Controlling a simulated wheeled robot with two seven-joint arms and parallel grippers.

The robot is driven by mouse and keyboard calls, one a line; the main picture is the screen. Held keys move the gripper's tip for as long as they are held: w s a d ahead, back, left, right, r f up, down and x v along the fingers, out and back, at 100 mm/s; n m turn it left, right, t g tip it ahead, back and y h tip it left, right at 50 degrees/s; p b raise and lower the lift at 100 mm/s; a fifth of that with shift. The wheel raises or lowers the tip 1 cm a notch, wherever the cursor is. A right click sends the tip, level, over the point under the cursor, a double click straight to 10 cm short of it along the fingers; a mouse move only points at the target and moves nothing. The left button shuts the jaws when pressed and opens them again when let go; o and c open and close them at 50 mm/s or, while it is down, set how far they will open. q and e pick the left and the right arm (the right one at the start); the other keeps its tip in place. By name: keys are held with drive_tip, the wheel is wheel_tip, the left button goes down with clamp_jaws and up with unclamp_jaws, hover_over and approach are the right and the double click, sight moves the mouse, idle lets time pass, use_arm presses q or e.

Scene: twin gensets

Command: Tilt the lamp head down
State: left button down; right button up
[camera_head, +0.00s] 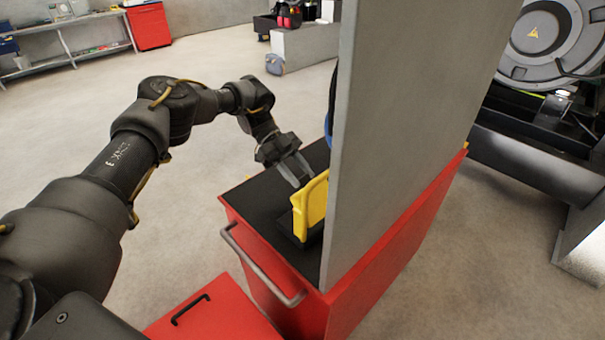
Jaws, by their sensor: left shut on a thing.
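The lamp head (312,203) is a yellow, flat, box-like piece seen edge-on over the black top of a red cabinet. It stands close to upright beside a tall grey panel, which hides part of it. My left gripper (303,178) reaches in from the left, with its fingers at the lamp head's upper left edge. It is shut on the lamp head, though the contact itself is small in the picture. A dark base shows under the lamp head. My right gripper is not in view.
The grey panel (400,110) rises from the red cabinet (400,250) just right of the lamp head. A grey handle bar (255,265) runs along the cabinet's near side. A red lid with a black handle (215,315) lies below. A genset (545,45) stands at the right.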

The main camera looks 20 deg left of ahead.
use_arm(q)
drive_tip(key=c, duration=0.9)
unclamp_jaws()
drive_tip(key=b+v, duration=0.3)
drive_tip(key=v, duration=0.7)
drive_tip(key=shift+a+r+b, duration=0.2)
drive_tip(key=shift+a+b, duration=0.15)
drive_tip(key=shift+w, duration=0.1)
